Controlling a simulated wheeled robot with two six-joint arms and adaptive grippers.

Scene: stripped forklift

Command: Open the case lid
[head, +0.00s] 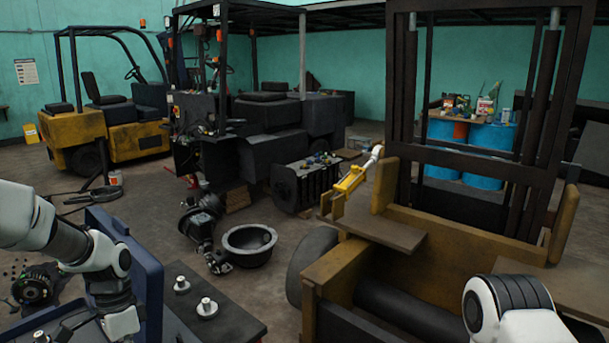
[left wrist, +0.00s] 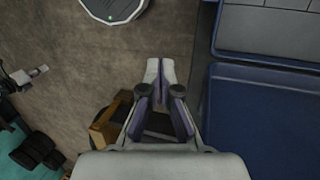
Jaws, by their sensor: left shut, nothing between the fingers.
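The blue case lid (head: 145,275) stands raised and near upright beside my left arm in the head view. Part of the blue case body (head: 68,322) shows low at the left edge, mostly hidden by my arm. In the left wrist view, a blue rimmed panel of the case (left wrist: 265,120) fills the lower right, with a grey-blue section above it. My left gripper (left wrist: 160,68) is shut and empty, its fingertips together over the floor to the left of the blue panel. I see no contact with the case. My right forearm shows at lower right, but its gripper is out of frame.
A dark bench (head: 215,308) with white knobbed parts stands just right of the lid. A round metal bowl (head: 250,245) lies on the floor beyond. The stripped forklift (head: 400,260) fills the right side. A round grey disc (left wrist: 112,8) is at the wrist view's top.

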